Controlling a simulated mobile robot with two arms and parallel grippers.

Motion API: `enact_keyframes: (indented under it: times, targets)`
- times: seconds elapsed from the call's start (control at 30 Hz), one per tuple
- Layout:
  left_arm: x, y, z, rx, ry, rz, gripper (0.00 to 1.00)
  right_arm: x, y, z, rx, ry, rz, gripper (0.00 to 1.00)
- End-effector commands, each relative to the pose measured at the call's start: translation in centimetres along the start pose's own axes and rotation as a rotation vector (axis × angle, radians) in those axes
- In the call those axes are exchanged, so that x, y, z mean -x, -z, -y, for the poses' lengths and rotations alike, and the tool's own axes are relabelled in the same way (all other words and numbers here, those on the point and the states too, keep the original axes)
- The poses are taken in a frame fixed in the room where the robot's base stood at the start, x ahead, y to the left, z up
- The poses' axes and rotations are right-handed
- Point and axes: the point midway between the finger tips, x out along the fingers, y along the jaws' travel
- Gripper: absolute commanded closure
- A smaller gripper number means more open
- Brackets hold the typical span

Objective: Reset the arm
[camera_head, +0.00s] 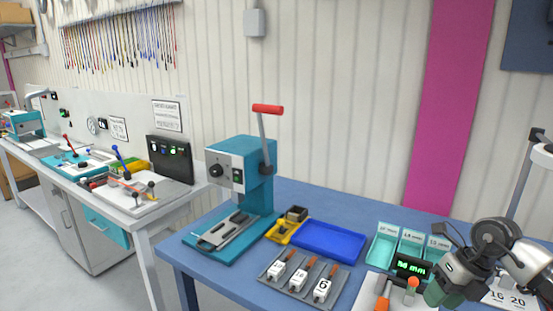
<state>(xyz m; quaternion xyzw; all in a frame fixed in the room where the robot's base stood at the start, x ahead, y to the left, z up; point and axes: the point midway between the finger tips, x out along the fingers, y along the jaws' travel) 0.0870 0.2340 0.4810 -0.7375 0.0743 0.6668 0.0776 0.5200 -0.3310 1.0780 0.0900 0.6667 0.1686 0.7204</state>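My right arm comes in from the right edge. Its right gripper (447,287) is low over the right part of the blue workbench (220,258), close to a small box with a green digital display (411,267) and an orange-handled tool (383,296). The fingers are small and partly hidden, so I cannot tell whether they are open or hold anything. My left arm and gripper are not in view.
A teal press (245,180) with a red-handled lever stands on the bench. Before the gripper lie a blue tray (328,241), a grey tray of numbered blocks (267,276) and teal bins (382,248). A second bench (130,208) stands left.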

Motion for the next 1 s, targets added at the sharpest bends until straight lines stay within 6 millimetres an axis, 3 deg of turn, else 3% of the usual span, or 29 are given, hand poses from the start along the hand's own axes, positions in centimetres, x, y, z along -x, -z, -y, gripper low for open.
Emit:
enact_keyframes:
  times: [0.27,0.4,0.53,0.63,0.77,0.87,1.0]
  targets:
    - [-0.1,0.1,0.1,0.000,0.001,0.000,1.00,-4.2,-0.8,-7.3,0.074,-0.309,0.123,0.61]
    - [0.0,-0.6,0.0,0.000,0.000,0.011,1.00,-5.8,-0.8,-12.5,0.071,-0.554,0.220,0.61]
    - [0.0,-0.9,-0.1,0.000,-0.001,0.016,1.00,-5.9,-0.6,-18.3,-0.021,-0.879,0.357,0.61]
    - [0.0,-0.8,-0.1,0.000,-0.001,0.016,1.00,-4.8,-0.6,-21.1,-0.181,-1.131,0.480,0.61]
    - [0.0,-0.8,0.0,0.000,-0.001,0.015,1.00,-3.3,-0.7,-21.6,-0.490,-1.389,0.635,0.61]
    - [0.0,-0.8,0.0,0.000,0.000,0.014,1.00,-3.0,-0.6,-19.9,-0.797,-1.515,0.741,0.61]
    - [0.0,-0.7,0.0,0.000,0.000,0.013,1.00,-4.8,0.9,-15.6,-1.297,-1.559,0.855,0.61]
